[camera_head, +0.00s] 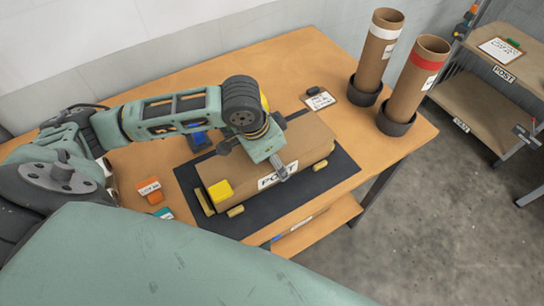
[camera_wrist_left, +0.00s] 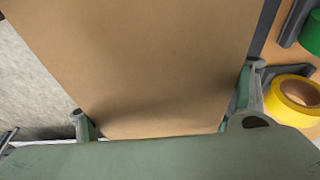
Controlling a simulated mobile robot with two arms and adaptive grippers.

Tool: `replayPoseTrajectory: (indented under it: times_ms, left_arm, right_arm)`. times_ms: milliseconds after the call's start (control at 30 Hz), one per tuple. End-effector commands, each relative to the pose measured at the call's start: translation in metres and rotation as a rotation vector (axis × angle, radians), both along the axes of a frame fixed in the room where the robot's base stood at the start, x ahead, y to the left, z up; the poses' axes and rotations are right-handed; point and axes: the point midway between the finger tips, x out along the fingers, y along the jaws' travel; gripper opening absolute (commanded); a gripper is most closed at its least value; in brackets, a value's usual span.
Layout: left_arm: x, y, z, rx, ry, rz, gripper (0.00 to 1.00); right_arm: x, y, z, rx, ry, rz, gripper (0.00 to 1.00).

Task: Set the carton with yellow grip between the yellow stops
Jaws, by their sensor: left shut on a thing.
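The carton (camera_head: 305,142) is a long brown box marked POST, with a yellow grip (camera_head: 220,190) at its left end. It is over the dark mat (camera_head: 345,165). Yellow stops (camera_head: 236,211) show along its near side, beside its left end and near its right end; any on the far side are hidden. I cannot tell whether it rests on the mat. My left gripper (camera_head: 278,168) is shut across the carton's middle from above. In the left wrist view the carton (camera_wrist_left: 150,60) fills the space between the fingers (camera_wrist_left: 163,112). My right gripper is out of view.
An orange labelled block (camera_head: 150,190) lies at the left. A yellow tape roll (camera_wrist_left: 294,98) shows in the left wrist view. A shelf unit (camera_head: 500,80) stands right.

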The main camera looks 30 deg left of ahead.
Motion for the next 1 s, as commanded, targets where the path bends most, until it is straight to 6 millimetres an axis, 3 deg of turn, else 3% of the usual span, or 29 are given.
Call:
replayPoseTrajectory:
  times_ms: [500,533,733,1000]
  left_arm:
    - [-0.001,0.0,-0.013,-0.001,0.004,-0.001,0.33]
    - [-0.002,0.0,-0.014,0.0,0.006,0.0,0.77]
    - [-0.002,0.0,-0.015,0.001,0.008,0.0,0.93]
    - [-0.001,0.0,-0.013,0.0,0.003,0.001,0.93]
  right_arm:
    - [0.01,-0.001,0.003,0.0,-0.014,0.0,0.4]
    - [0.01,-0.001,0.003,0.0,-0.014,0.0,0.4]
    - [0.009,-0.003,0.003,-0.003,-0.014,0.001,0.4]
    - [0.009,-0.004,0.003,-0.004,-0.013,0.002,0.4]
